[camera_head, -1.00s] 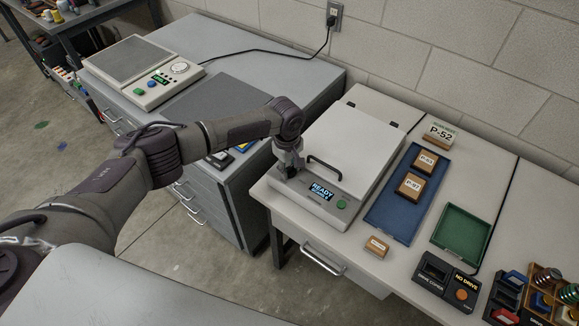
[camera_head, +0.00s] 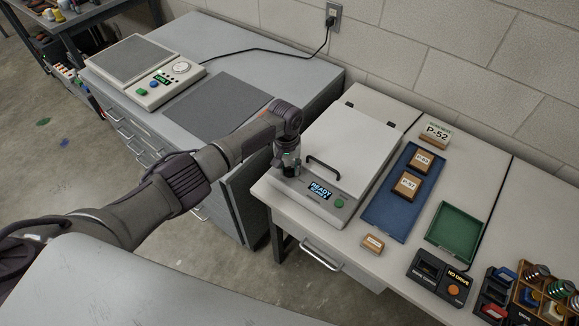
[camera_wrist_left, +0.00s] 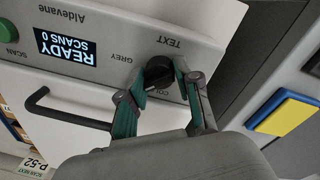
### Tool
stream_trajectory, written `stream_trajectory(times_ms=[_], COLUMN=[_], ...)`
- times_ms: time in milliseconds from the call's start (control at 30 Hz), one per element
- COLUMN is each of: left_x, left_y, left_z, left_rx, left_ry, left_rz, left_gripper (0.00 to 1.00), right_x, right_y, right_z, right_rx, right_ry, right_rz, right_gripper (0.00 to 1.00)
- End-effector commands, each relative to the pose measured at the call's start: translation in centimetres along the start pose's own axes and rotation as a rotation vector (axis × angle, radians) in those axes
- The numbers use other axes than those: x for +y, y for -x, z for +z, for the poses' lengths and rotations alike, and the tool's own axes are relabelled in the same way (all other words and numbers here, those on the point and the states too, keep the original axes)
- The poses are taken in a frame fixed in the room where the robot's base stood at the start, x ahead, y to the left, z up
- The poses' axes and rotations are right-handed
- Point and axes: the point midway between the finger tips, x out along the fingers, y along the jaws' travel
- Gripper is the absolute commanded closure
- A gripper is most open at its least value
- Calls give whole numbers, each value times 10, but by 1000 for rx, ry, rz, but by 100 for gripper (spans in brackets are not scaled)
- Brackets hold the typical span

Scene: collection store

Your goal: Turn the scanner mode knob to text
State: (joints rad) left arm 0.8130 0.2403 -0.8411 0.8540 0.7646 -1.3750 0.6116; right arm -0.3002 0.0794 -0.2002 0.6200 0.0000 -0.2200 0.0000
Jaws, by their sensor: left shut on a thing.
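The flatbed scanner (camera_head: 345,145) stands on the light bench, its white lid closed. Its front panel has a display (camera_head: 320,190) reading READY and a green button (camera_head: 340,203). The dark round mode knob (camera_wrist_left: 158,72) is at the panel's left end in the head view. My left gripper (camera_wrist_left: 160,88) is shut on the knob, one finger on each side. The knob's pointer is hard to make out. In the head view my left gripper (camera_head: 287,170) hides the knob. My right gripper is not in view.
A black lid handle (camera_head: 323,166) is close beside my left gripper. A blue tray (camera_head: 385,205) with labelled blocks, a green tray (camera_head: 456,230) and a dark drive box (camera_head: 440,279) stand to the right. A grey cabinet (camera_head: 235,100) is on the left.

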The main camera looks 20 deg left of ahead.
Motion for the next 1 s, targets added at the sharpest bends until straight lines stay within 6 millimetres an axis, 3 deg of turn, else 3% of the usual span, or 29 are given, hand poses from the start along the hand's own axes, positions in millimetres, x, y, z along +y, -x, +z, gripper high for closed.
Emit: stream_trajectory(times_ms=[1000], left_x=[2], left_y=[0], left_z=[-1], left_rx=[-50], left_ry=[-965], left_rz=[0], left_gripper=[100], right_x=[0], right_y=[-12], right_z=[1], right_rx=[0], right_ry=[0], right_rz=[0], right_gripper=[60])
